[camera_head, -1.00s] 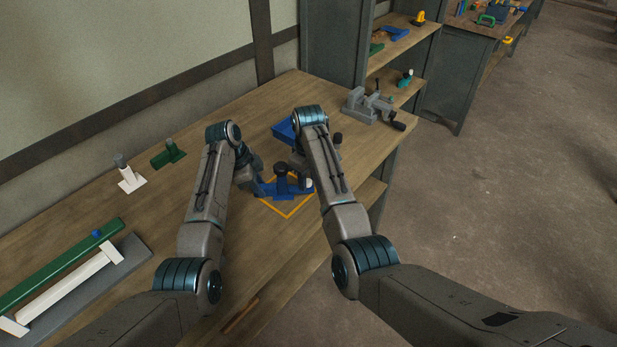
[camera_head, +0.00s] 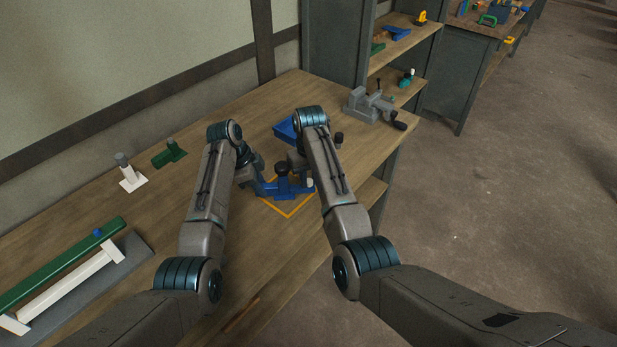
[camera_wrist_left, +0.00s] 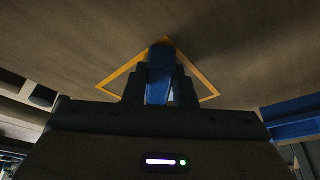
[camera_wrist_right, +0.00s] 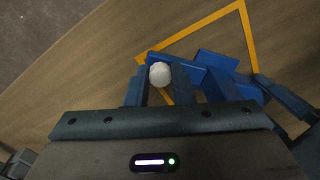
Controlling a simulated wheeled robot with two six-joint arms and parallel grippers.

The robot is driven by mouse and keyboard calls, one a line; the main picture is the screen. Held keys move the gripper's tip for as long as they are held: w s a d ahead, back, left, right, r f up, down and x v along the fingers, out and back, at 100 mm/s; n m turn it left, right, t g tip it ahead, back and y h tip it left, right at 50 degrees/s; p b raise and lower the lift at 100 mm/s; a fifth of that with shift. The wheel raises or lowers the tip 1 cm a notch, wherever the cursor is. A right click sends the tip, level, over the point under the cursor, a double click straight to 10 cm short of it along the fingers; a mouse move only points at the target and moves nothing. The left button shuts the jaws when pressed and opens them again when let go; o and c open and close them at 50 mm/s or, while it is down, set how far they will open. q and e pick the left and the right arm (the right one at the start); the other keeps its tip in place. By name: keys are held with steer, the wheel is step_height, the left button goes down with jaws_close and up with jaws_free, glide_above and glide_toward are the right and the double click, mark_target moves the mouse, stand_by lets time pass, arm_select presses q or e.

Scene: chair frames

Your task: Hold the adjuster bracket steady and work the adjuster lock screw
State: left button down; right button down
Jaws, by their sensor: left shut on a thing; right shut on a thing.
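The blue adjuster bracket (camera_head: 285,189) sits at a yellow outlined square on the bench. My left gripper (camera_head: 258,187) is shut on its left end; in the left wrist view the blue bracket (camera_wrist_left: 160,72) shows between the fingers. My right gripper (camera_wrist_right: 158,84) is at the bracket's other end, shut around a white round-headed piece, which looks like the adjuster lock screw (camera_wrist_right: 160,74). The blue bracket (camera_wrist_right: 222,75) lies beside and under those fingers. The screw's shank and its thread are hidden.
A blue tray (camera_head: 284,130) lies behind the right arm, and a grey vise (camera_head: 366,105) stands at the bench's far right. Green and white parts (camera_head: 62,265) lie on a grey plate at left. The bench between is mostly clear.

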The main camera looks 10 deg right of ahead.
arm_select(q)
steer(key=shift+s+f, duration=0.15)
steer(key=shift+f, duration=0.1)
arm_select(e)
steer(key=m, duration=1.1)
steer(key=shift+a, duration=0.1)
steer(key=c, duration=1.2)
jaws_free()
steer(key=shift+o, duration=0.2)
step_height(320, 180, up, 8)
steer(key=shift+s+f, duration=0.1)
steer(key=shift+s, duration=0.05)
arm_select(q)
steer(key=c, duration=1.1)
jaws_free()
steer(key=shift+c, duration=0.2)
arm_select(e)
steer(key=shift+f, duration=0.1)
arm_select(q)
steer(key=shift+o, duration=0.2)
steer(key=shift+w, duration=0.25)
arm_select(e)
steer(key=shift+f, duration=0.1)
